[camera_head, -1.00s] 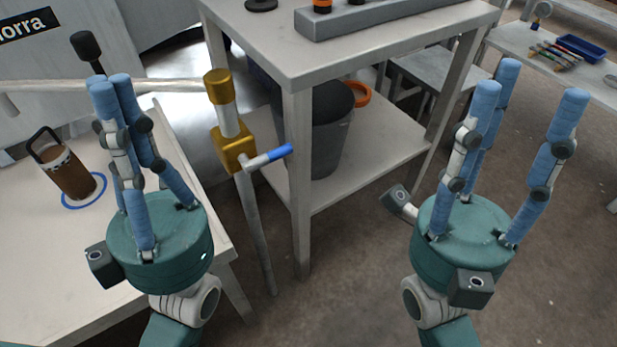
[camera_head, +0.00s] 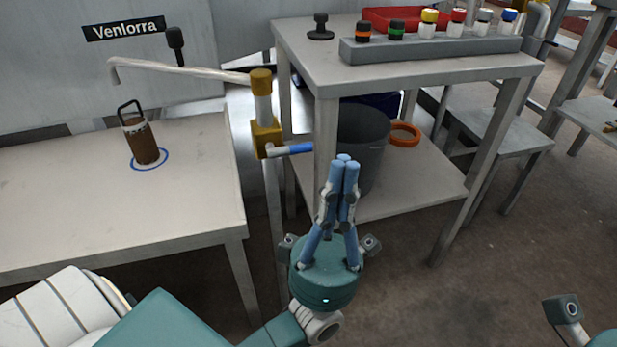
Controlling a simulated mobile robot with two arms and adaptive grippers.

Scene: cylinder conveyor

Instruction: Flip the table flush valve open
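The valve has a brass body (camera_head: 265,135) on an upright grey pipe between the two tables. A brass cap (camera_head: 261,82) tops it. Its handle, with a blue sleeve (camera_head: 298,148), sticks out level to the right. My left gripper (camera_head: 345,158) is in front of the white shelf table, right of and a little below the handle tip. Its blue fingers point up and are drawn together at the tips, with nothing seen between them. It looks apart from the handle. Only a grey block and a bit of teal of my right gripper show in the bottom right corner; its fingers are out of frame.
A long pale pipe (camera_head: 180,71) runs left from the valve top over the left table (camera_head: 60,215). The shelf table (camera_head: 420,70) carries a rack of capped bottles (camera_head: 430,48); a grey bin (camera_head: 362,135) stands below.

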